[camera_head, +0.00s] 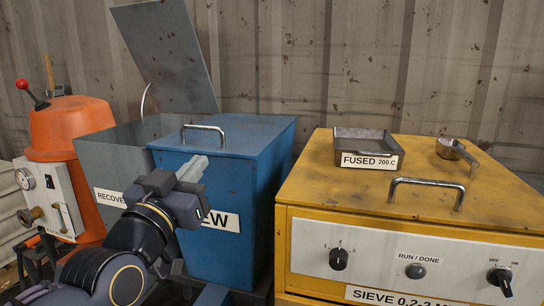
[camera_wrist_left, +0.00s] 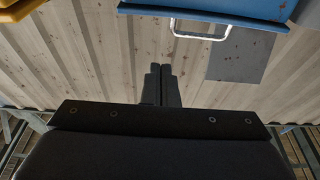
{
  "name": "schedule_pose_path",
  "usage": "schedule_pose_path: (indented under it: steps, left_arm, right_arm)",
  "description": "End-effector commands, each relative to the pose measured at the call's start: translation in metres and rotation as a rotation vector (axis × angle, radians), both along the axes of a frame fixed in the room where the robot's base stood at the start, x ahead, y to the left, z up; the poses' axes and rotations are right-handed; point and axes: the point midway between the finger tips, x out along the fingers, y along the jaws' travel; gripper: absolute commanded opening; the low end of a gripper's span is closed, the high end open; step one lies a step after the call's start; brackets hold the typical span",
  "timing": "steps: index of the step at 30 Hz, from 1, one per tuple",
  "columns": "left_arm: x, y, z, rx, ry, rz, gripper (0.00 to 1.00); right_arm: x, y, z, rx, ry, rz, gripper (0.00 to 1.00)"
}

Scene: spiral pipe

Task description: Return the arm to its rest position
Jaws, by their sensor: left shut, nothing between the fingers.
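My left arm comes in from the lower left in the head view. Its gripper (camera_head: 194,167) is in front of the blue bin, with its short grey fingers together and empty. In the left wrist view the two dark fingers (camera_wrist_left: 161,84) also lie side by side with nothing between them. They point toward the corrugated wall. Whether the gripper touches the bin cannot be told from the head view. My right arm is not in view.
The blue bin (camera_head: 230,145) has a top handle and a partly hidden label. Behind it a grey RECOVERY bin (camera_head: 108,160) has its lid (camera_head: 166,55) raised. An orange machine (camera_head: 68,127) stands left. The yellow sieve cabinet (camera_head: 310,190) carries a FUSED tray (camera_head: 365,147) and a metal scoop (camera_head: 457,150).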

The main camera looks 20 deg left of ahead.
Motion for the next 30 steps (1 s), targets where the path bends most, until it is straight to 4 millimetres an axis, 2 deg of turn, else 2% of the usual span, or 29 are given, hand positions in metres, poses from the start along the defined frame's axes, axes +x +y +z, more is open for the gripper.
schedule_pose_path:
  steps: [5,8,11,12,15,18,21,24,29,30]
  left_arm:
    - [0.001,-0.001,-0.008,-0.01,0.027,-0.007,0.0]
    - [0.002,-0.006,-0.039,-0.047,0.135,-0.035,0.0]
    - [-0.002,-0.018,-0.098,-0.117,0.334,-0.086,0.0]
    - [-0.007,-0.025,-0.126,-0.153,0.432,-0.11,0.0]
    - [-0.028,-0.043,-0.188,-0.232,0.658,-0.165,0.0]
    - [-0.052,-0.059,-0.235,-0.295,0.841,-0.208,0.0]
    - [-0.077,-0.072,-0.27,-0.344,0.994,-0.242,0.0]
    - [-0.102,-0.085,-0.298,-0.386,1.13,-0.273,0.0]
    - [-0.145,-0.103,-0.334,-0.441,1.337,-0.318,0.0]
    - [-0.143,-0.102,-0.311,-0.44,1.329,-0.314,0.0]
  right_arm:
    - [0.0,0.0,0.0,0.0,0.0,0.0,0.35]
    - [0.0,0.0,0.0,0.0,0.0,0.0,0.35]
    - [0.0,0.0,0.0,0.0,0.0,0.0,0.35]
    - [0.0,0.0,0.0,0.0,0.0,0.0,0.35]
    - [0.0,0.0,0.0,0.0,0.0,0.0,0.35]
    - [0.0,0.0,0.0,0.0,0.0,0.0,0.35]
    - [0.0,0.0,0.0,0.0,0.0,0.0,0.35]
    - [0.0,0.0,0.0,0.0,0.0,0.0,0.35]
    - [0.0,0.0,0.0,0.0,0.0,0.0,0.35]
    - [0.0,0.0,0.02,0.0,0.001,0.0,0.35]
